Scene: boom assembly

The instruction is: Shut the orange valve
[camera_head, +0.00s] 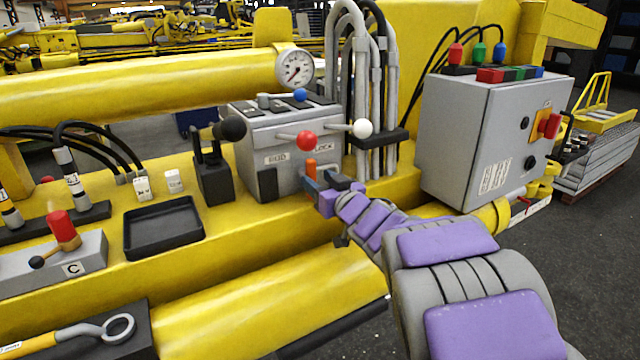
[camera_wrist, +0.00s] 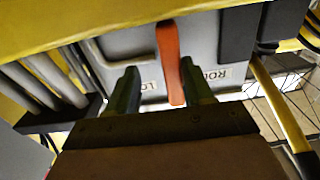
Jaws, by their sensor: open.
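The orange valve handle (camera_head: 311,168) is on the lower front of the grey control box (camera_head: 262,142) in the head view. In the wrist view the orange handle (camera_wrist: 170,62) appears as a long bar between the fingers' directions. My gripper (camera_head: 330,182) is at the box front, right by the handle. In the wrist view my gripper (camera_wrist: 160,85) is open, with one finger on each side of the handle's end. I cannot tell whether either finger touches it. The valve's base is not clear in either view.
A red-knobbed lever (camera_head: 306,140) and a white-knobbed lever (camera_head: 361,128) stick out above my gripper. Grey hoses (camera_head: 345,60) rise behind. A grey electrical box (camera_head: 490,135) stands to the right. A black tray (camera_head: 163,228) lies on the yellow beam to the left.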

